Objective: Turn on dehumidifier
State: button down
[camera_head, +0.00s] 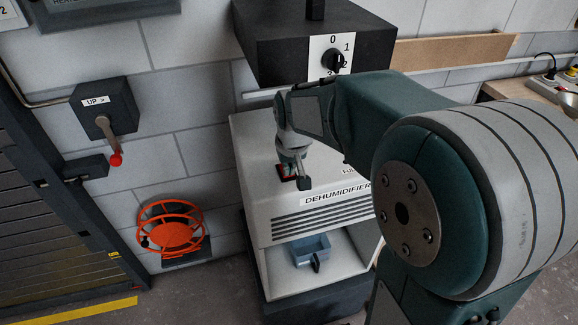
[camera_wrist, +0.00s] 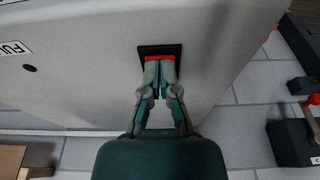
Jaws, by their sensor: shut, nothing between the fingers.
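The dehumidifier (camera_head: 322,211) is a white cabinet with a labelled, slatted front, standing against the block wall. Its red switch in a black frame (camera_head: 284,171) is on the top, left of the label. In the wrist view the red switch (camera_wrist: 159,58) shows as a thin strip just beyond my fingertips, and the fingers cover part of it. My gripper (camera_head: 302,183) is shut and empty, with its tips at the switch. I cannot tell whether the tips touch it or which way it is set.
A dark box with a numbered rotary knob (camera_head: 334,62) overhangs the dehumidifier. A blue-grey bin (camera_head: 311,250) sits in its open lower bay. To the left are an orange wheel (camera_head: 172,232) and a lever box marked UP (camera_head: 105,110).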

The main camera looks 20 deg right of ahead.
dwell(0.3)
jog(key=shift+r, duration=0.65)
jog(key=shift+r, duration=0.3)
jog(key=s+v, duration=0.2)
jog(key=v, duration=1.1)
jog(key=shift+f, duration=0.2)
jog(key=s+f+t, duration=0.1)
jog(key=s+f, duration=0.2)
jog(key=s, duration=0.5)
jog(key=s+f+t, duration=0.1)
jog(key=s+f, duration=0.3)
jog(key=s, duration=0.4)
jog(key=shift+a+t, duration=0.25)
jog(key=shift+t, duration=0.15)
